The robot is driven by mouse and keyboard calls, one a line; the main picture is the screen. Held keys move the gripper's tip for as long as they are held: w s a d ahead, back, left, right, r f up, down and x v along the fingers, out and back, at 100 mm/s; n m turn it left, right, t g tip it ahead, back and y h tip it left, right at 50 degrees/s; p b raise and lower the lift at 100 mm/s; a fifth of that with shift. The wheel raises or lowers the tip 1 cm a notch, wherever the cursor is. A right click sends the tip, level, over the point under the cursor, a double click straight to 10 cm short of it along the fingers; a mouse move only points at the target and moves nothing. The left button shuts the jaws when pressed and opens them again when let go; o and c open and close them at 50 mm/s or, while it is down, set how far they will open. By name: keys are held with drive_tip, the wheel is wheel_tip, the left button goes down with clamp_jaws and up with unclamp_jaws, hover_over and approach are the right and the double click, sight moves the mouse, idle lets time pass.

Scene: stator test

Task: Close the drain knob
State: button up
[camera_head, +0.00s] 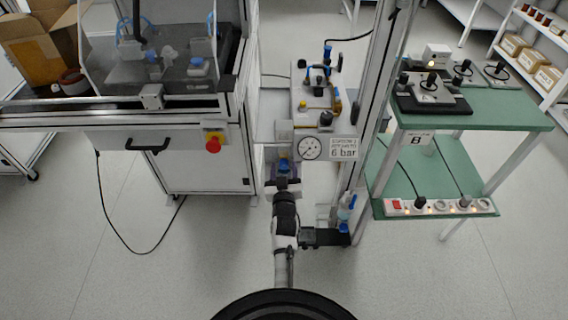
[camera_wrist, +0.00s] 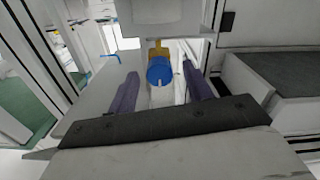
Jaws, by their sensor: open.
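A round blue knob (camera_wrist: 159,72) with a yellow part behind it shows in the wrist view. It lies between the two grey fingers of my gripper (camera_wrist: 161,75), with a gap visible on both sides. It appears to be the drain knob, but no label on it can be read. In the head view a small blue spot (camera_head: 284,165) shows at the end of my arm, below the gauge, near my gripper (camera_head: 284,172). My gripper is open and empty. The knob's turn position cannot be told.
A round gauge (camera_head: 310,148) and a "6 bar" sign (camera_head: 343,149) are just right of and above my gripper. A metal post (camera_head: 376,110) stands to the right. A cabinet (camera_head: 205,160) with a red stop button (camera_head: 213,145) stands left. A green shelf unit (camera_head: 470,112) is farther right.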

drive_tip(key=shift+s, duration=0.1)
drive_tip(key=shift+c, duration=0.4)
drive_tip(key=c, duration=0.9)
drive_tip(key=shift+r+m, duration=0.1)
drive_tip(key=shift+m, duration=0.2)
drive_tip(key=m, duration=0.3)
drive_tip(key=shift+m, duration=0.4)
drive_tip(key=m, duration=0.4)
drive_tip(key=shift+d+m, duration=0.1)
drive_tip(key=shift+m, duration=0.2)
drive_tip(key=m, duration=0.8)
drive_tip(key=shift+m, duration=0.3)
